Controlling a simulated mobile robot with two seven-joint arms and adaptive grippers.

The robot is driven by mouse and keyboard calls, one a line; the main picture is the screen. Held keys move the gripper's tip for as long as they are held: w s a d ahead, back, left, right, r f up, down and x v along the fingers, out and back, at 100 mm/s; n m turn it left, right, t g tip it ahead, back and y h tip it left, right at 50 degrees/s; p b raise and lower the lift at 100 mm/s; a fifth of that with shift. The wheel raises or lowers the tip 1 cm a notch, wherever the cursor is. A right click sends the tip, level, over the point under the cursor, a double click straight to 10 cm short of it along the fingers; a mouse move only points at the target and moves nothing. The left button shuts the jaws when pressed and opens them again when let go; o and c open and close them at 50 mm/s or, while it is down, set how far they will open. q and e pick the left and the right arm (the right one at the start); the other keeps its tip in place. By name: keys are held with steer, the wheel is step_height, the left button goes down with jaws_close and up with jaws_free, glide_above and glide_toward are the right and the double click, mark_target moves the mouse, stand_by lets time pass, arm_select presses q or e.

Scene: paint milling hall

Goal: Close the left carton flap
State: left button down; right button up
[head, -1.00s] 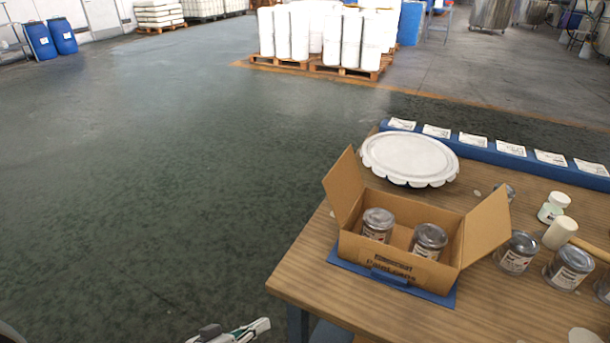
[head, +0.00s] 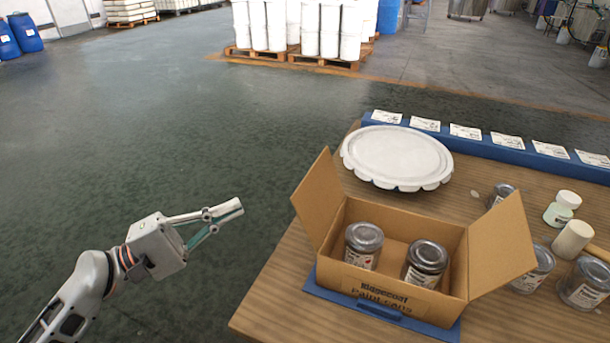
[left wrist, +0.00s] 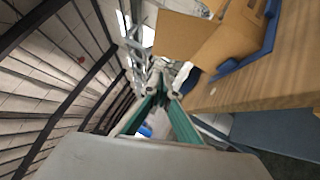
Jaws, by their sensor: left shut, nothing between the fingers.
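An open cardboard carton (head: 385,292) stands on a blue mat (head: 449,330) near the left front edge of the wooden table. Its left flap (head: 318,199) stands up and leans outward. Its right flap (head: 503,246) is spread out to the right. Two paint cans, one on the left (head: 363,245) and one on the right (head: 425,263), stand inside. My left gripper (head: 238,208) is shut and empty, left of the carton and apart from it, beyond the table edge. In the left wrist view the carton (left wrist: 222,40) shows past the fingertips (left wrist: 171,80). My right gripper is not visible.
A round white lid (head: 396,156) lies behind the carton. A blue strip with white labels (head: 484,146) runs along the table's back. Several cans and small jars (head: 562,208) stand to the right. The floor left of the table is clear.

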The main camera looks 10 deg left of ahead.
arm_select(q)
steer(key=p, duration=0.4)
glide_toward(315, 171)
steer(key=shift+h, duration=0.3)
steer(key=w+d, duration=0.1)
steer(key=w, duration=0.1)
steer(key=w+d+r, duration=0.1)
steer(key=w+d, duration=0.1)
steer(key=shift+w+d+r, duration=0.1)
steer(key=shift+d+p, duration=0.3)
steer(key=shift+p, duration=0.05)
steer(key=shift+d, duration=0.2)
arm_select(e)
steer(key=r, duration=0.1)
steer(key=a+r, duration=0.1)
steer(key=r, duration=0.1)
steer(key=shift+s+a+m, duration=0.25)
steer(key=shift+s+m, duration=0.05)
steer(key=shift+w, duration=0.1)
